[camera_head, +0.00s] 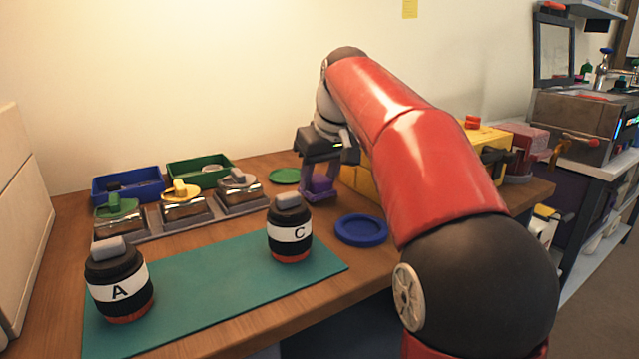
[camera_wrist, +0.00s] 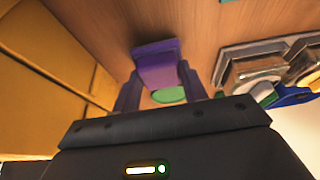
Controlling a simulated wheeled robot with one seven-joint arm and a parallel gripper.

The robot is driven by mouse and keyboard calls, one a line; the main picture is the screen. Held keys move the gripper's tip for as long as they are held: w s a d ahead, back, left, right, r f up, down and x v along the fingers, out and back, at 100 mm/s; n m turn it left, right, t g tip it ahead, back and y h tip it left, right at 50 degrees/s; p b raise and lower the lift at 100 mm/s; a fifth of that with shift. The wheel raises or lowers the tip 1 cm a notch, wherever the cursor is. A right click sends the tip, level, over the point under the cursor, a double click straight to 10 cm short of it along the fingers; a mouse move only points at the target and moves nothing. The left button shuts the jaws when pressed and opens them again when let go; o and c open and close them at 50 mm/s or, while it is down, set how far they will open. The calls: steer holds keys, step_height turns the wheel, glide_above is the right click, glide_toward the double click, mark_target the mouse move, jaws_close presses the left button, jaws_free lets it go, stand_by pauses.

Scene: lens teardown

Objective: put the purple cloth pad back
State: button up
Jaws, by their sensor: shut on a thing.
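The purple cloth pad (camera_wrist: 158,66) is between the fingers of my gripper (camera_wrist: 163,88) in the wrist view. In the head view the purple pad (camera_head: 319,183) shows low between the fingertips of my gripper (camera_head: 318,190). The gripper is shut on the pad, close above the wooden table, just right of the green round dish (camera_head: 284,176) and beside the yellow case (camera_head: 356,176). I cannot tell whether the pad touches the table. Part of the pad is hidden by the fingers.
A teal mat (camera_head: 205,290) bears jar A (camera_head: 118,290) and jar C (camera_head: 289,235). A blue round dish (camera_head: 361,230) lies right of the mat. Metal boxes with coloured knobs (camera_head: 183,207) stand left, with a blue bin (camera_head: 128,187) and a green bin (camera_head: 200,170) behind.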

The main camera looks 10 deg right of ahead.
steer(key=shift+f, duration=0.4)
steer(key=shift+f, duration=0.1)
steer(key=shift+f, duration=0.15)
steer(key=o, duration=1)
steer(key=shift+b, duration=0.4)
steer(key=a+p+v, duration=0.1)
steer(key=v, duration=0.7)
steer(key=shift+d+p, duration=0.2)
steer(key=shift+p, duration=0.2)
steer(key=shift+w, duration=0.1)
